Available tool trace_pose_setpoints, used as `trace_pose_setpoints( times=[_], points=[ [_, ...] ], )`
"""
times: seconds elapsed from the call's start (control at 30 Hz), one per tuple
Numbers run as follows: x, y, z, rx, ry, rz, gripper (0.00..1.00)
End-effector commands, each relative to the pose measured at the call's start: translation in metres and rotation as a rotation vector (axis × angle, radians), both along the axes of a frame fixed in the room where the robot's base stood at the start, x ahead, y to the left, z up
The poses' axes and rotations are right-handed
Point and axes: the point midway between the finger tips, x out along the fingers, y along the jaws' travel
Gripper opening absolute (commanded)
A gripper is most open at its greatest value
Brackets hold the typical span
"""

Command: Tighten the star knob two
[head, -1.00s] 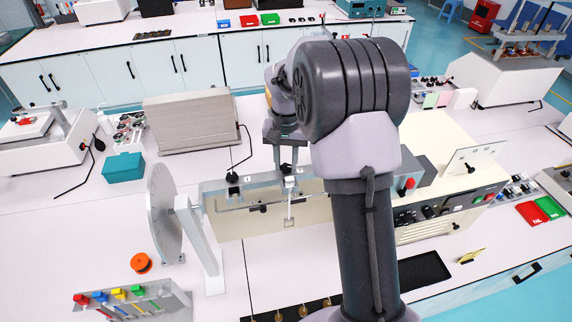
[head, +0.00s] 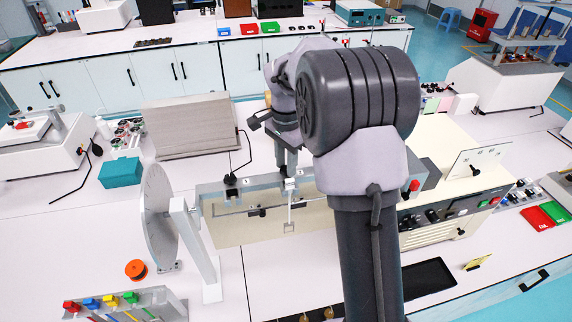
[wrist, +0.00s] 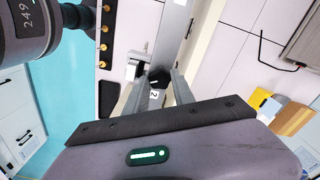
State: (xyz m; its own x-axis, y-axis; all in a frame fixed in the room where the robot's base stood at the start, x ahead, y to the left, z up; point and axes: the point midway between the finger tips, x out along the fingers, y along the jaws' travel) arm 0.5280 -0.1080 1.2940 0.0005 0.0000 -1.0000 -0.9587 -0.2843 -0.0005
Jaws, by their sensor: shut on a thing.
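Star knob two is a small black knob (wrist: 158,76) beside a white label marked "2" (wrist: 154,95) in the wrist view. It sits on the grey top rail of the tester (head: 262,181). My gripper (wrist: 157,82) has one finger on each side of the knob and is shut on it. In the head view my gripper (head: 287,163) points down at the rail, and its fingers mostly hide this knob. Another black knob (head: 231,180), by a label marked "1", stands to the left on the same rail.
A grey disc on a stand (head: 160,218) stands left of the tester. A grey box (head: 188,122) stands behind the tester, with a black cable near knob one. A cream control unit (head: 440,200) is at the right.

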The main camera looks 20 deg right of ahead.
Motion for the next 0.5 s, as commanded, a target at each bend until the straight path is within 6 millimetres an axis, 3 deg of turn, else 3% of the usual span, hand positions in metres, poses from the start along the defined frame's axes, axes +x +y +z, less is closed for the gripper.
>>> trace_pose_setpoints(
  times=[0.5],
  points=[
    [0.0005, -0.0002, 0.0008, 0.0, -0.002, -0.053, 0.0]
  ],
)
